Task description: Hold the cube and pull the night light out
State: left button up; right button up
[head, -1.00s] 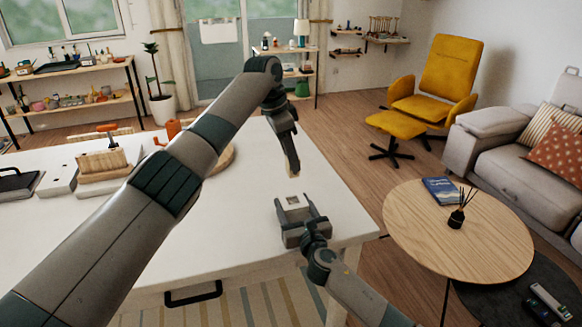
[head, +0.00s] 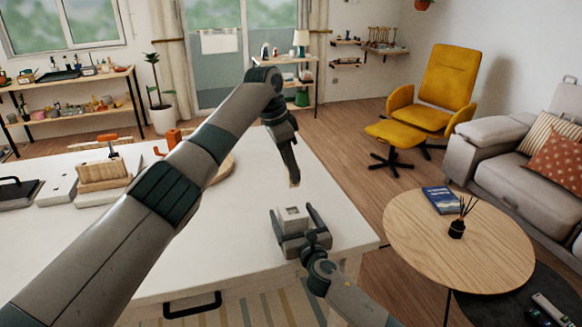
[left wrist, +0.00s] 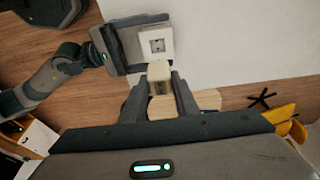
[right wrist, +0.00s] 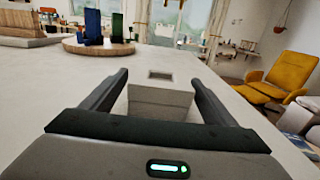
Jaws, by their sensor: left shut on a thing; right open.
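A pale cube (head: 290,213) with a socket in its top sits near the table's right front corner. It also shows in the left wrist view (left wrist: 155,43) and the right wrist view (right wrist: 160,98). My right gripper (right wrist: 160,80) is open, with one finger on each side of the cube; the right wrist view shows a gap beside the fingers. My left gripper (head: 292,176) is shut on the cream night light (left wrist: 159,74), which is clear of the socket and apart from the cube. In the head view the left fingers hide most of the night light.
The white table (head: 250,240) is bare around the cube. A wooden block stand (head: 103,172) and a round wooden board (right wrist: 100,48) with dark blue and green things lie farther back. A round coffee table (head: 455,240) stands to the right.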

jog(key=shift+s, duration=0.1)
jog(key=v, duration=1.1)
jog(key=shift+s+d, duration=0.15)
jog(key=shift+s, duration=0.2)
